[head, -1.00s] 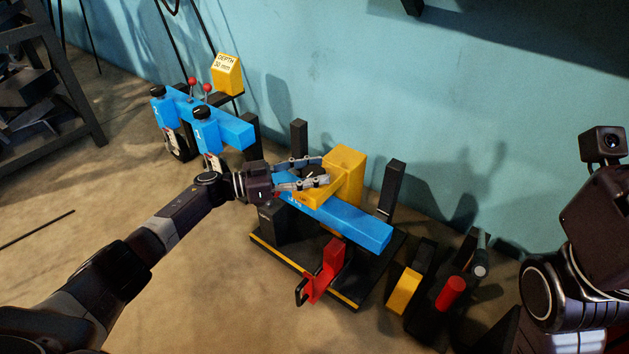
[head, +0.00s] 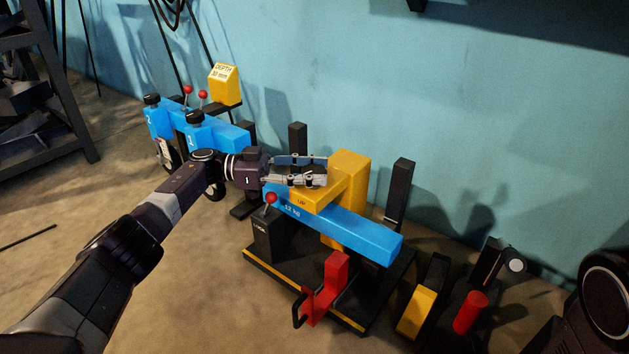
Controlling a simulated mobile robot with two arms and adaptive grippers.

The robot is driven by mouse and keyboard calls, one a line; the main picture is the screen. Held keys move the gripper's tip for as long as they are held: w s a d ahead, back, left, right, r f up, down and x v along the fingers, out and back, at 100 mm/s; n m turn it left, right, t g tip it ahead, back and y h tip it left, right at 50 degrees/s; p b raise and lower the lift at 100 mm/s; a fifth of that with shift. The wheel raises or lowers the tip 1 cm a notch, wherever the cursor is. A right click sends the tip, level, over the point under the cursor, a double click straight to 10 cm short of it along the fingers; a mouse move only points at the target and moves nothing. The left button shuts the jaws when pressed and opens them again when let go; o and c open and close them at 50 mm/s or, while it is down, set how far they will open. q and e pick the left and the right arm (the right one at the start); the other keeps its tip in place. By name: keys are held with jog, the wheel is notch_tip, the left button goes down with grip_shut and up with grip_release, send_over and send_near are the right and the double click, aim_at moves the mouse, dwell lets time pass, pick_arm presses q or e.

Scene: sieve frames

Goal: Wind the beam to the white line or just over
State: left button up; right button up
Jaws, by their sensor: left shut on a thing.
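The blue beam (head: 345,230), marked "12 kg", lies across a black stand (head: 300,278) with a yellow front edge. A yellow bracket (head: 349,178) marked "UP" rises behind and reaches over the beam. My left gripper (head: 325,171) is on top of the bracket's arm, shut on a dark knob that its fingers mostly hide. A black post (head: 400,190) stands behind the beam's right part, with a small pale mark low on it. I cannot tell whether that mark is the white line or how level the beam is. My right gripper is out of view.
A red-knobbed lever (head: 271,198) stands at the beam's left end. A red block with a handle (head: 325,290) is in front. Blue units (head: 230,134) and a yellow "DEPTH" sign (head: 225,84) stand behind left. Yellow (head: 416,311) and red (head: 470,312) pieces lie right.

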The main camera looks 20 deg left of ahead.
aim_at(315, 170)
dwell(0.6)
pick_arm(q)
jog(key=o, duration=1.2)
notch_tip(315, 170, up, 10)
jog(key=shift+f, duration=0.1)
jog(key=shift+c, duration=0.4)
